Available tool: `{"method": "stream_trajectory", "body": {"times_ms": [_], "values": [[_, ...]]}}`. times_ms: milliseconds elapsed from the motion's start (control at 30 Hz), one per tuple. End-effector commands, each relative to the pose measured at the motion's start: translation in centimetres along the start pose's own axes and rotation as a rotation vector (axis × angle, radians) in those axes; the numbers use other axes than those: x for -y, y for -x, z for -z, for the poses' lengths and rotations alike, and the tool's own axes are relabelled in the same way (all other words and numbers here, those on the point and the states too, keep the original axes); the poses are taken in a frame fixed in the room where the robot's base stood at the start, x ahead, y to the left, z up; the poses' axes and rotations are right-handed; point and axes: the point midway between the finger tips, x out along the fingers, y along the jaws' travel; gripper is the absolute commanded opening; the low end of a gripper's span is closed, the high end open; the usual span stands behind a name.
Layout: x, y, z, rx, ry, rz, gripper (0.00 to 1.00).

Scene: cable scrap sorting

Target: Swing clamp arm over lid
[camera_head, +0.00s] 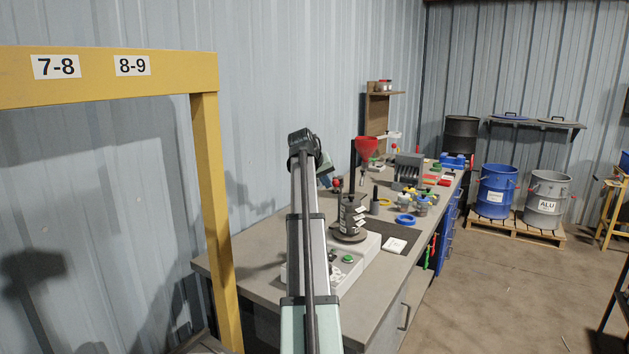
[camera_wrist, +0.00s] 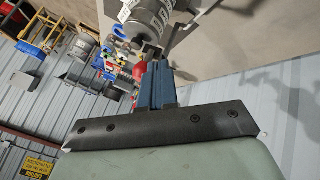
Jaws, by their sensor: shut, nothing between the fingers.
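A dark grey cylindrical vessel (camera_head: 350,214) with white labels stands upright on a pale machine base (camera_head: 362,258) with a green button. A dark upright post (camera_head: 352,160) rises above it. The vessel also shows, tilted by the view, in the wrist view (camera_wrist: 150,14). A lid and a clamp arm cannot be told apart clearly at this size. My gripper (camera_head: 326,180) is above and left of the vessel, partly hidden behind my arm. In the wrist view my gripper's blue fingers (camera_wrist: 152,50) are shut and empty, pointing toward the vessel; contact cannot be told.
A yellow frame (camera_head: 212,200) stands left. Open floor lies right.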

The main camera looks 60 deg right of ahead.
Motion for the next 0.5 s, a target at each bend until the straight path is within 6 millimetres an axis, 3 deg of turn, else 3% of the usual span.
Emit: {"method": "stream_trajectory", "body": {"times_ms": [100,500], "values": [[-2.0,-0.4,-1.3,-0.048,0.079,0.05,0.0],[-6.9,-2.3,-2.6,-0.187,0.321,0.198,0.0]]}}
